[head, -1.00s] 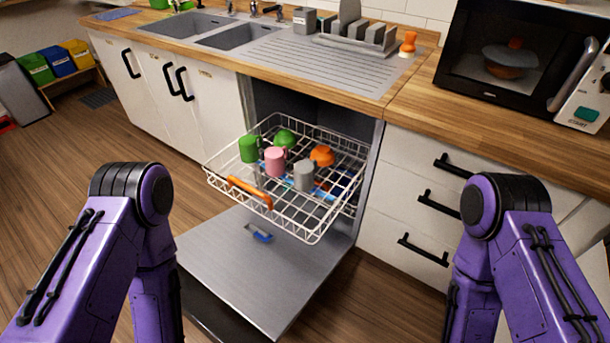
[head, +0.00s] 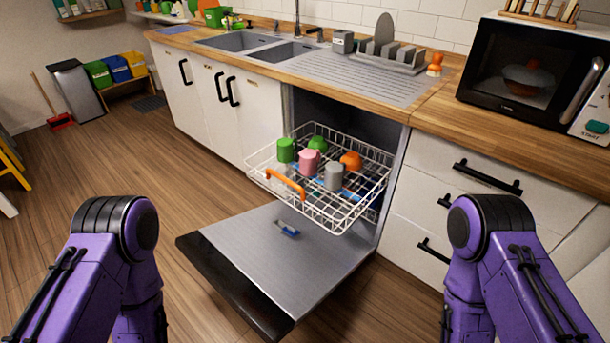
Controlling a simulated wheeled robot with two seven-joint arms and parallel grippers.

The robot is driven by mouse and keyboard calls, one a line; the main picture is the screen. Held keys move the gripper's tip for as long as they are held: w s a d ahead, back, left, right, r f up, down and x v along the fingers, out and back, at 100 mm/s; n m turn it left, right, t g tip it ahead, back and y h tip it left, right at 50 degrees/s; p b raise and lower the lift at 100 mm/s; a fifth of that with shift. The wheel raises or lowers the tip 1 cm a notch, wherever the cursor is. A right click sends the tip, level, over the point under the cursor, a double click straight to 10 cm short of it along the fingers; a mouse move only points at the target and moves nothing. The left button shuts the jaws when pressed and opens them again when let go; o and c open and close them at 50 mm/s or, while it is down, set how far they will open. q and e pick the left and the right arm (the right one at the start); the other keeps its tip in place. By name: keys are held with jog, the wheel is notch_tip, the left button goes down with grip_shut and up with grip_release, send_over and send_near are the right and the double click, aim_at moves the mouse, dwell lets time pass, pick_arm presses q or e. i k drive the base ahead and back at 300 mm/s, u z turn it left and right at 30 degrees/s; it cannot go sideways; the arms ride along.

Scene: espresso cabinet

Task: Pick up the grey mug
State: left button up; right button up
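The grey mug (head: 334,177) stands in the pulled-out upper rack (head: 325,217) of the open dishwasher, right of the pink mug (head: 308,162). A green mug (head: 286,150) stands to the left of the pink one. A green bowl (head: 318,144) and an orange bowl (head: 351,160) lie behind them. My two purple arms show at the lower left and lower right, well short of the rack. Neither gripper is in view.
The dishwasher door (head: 290,262) is folded down below the rack, in front of me. The wooden counter (head: 425,108) with sink (head: 240,41) runs above. A microwave (head: 525,75) stands at the right.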

aim_at(334, 172)
jog(key=u, duration=1.8)
jog(key=i, duration=2.05)
jog(key=z, duration=3.3)
